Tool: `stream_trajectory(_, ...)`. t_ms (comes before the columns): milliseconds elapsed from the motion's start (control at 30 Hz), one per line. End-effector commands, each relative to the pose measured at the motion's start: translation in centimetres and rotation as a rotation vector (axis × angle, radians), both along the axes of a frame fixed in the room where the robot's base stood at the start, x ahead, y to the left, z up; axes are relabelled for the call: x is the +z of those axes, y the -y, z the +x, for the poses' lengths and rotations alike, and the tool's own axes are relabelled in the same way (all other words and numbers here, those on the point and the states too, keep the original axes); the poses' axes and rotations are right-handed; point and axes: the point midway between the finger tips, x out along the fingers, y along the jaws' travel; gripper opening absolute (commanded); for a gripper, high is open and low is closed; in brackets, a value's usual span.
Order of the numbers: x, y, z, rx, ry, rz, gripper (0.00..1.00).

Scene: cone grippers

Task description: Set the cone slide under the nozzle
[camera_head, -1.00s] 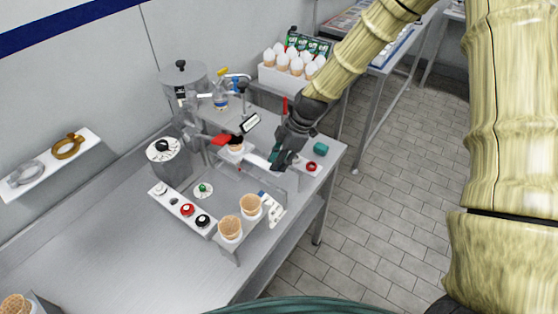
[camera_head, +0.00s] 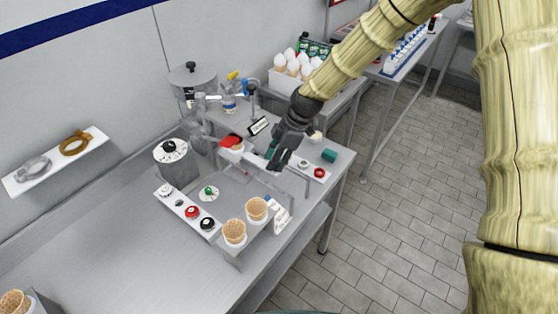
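The cone slide (camera_head: 255,159) is a pale bar on the machine at the back of the steel table, running from a cup-like cone holder toward my gripper. A cone (camera_head: 238,150) seems to sit at its left end, partly covered by a red part (camera_head: 231,142). The nozzle cannot be made out clearly; it appears to be among the grey machine parts by the red part. My gripper (camera_head: 277,160) is dark and points down at the slide's right end, touching it or very close. Its fingers are too small and dark to show whether they are open or shut.
Two cones stand in a holder (camera_head: 238,251) in front. A strip with coloured knobs (camera_head: 187,211) lies left of it. A grey canister (camera_head: 173,166) stands at the left. A red button (camera_head: 319,173) and a teal block (camera_head: 329,155) are right of my gripper.

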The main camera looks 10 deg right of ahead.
Motion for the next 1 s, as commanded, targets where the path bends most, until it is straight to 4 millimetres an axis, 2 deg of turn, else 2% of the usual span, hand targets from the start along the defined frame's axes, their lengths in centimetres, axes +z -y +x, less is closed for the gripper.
stream_trajectory(333, 0.0, 0.4, -0.2, -0.004, -0.004, -0.001, 0.42)
stream_trajectory(467, 0.6, 0.6, -0.1, -0.003, -0.003, -0.001, 0.42)
stream_trajectory(1000, 8.7, 3.8, -0.2, -0.002, -0.002, -0.001, 0.42)
